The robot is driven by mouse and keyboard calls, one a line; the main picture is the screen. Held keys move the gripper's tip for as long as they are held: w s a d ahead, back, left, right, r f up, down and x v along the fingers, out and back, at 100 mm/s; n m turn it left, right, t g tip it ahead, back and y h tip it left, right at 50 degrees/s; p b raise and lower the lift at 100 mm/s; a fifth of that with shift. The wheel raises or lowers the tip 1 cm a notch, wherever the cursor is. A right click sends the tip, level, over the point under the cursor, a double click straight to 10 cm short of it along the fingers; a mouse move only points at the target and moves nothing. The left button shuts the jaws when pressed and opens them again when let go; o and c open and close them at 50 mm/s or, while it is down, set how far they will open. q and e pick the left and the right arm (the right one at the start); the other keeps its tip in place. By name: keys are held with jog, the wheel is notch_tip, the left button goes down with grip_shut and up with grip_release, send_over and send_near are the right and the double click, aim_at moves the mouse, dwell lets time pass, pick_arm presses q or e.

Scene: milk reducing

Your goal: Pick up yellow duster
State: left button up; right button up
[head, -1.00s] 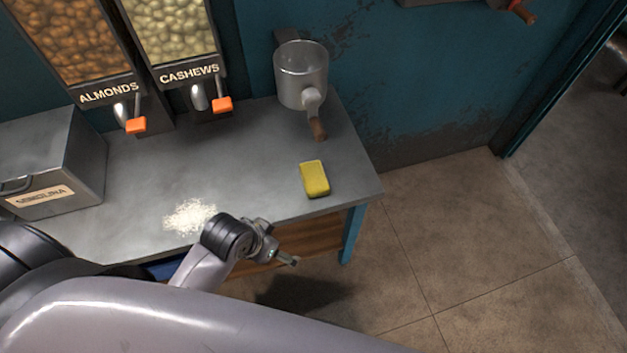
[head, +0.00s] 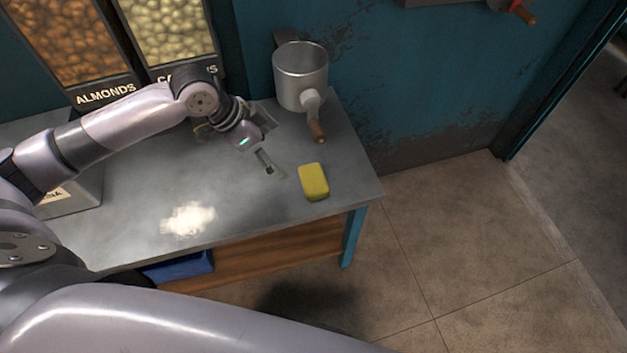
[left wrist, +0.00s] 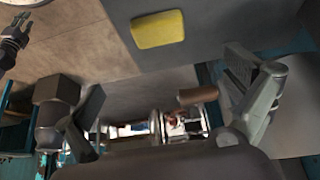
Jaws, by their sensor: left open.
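The yellow duster (head: 314,181) lies flat near the right end of the grey metal table (head: 240,205). My left gripper (head: 269,164) is over the table, just left of the duster, fingers pointing down towards it. In the left wrist view, the duster (left wrist: 158,29) is at the top, beyond the space between the two spread fingers (left wrist: 165,115). The left gripper is open and empty, and no finger touches the duster. My right gripper cannot be made out in the head view.
A metal pot (head: 300,80) with a wooden handle stands behind the duster. Nut dispensers (head: 175,40) and a metal box (head: 75,197) are to the left. The table right of the duster is clear.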

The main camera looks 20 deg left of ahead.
pick_arm(q)
send_near(314, 178)
jog(key=x, duration=0.4)
jog(key=shift+w+f, duration=0.15)
jog(key=shift+f, duration=0.25)
jog(key=shift+p+x, duration=0.35)
jog(key=shift+x, duration=2.35)
jog(key=shift+c, duration=0.4)
jog(key=c, duration=1)
jog(key=shift+r, duration=0.15)
jog(key=shift+r, duration=1.5)
jog(key=s+a+b, duration=0.1)
jog(key=s+a, duration=0.2)
jog(key=a, duration=0.2)
jog(key=s+a+b, duration=0.1)
jog(key=s+a, duration=0.2)
jog(key=a, duration=0.2)
jog(key=s+a, duration=0.4)
jog(key=a, duration=0.1)
jog(key=shift+s+r+b, duration=0.1)
jog(key=shift+r+b, duration=0.1)
jog(key=shift+b, duration=0.2)
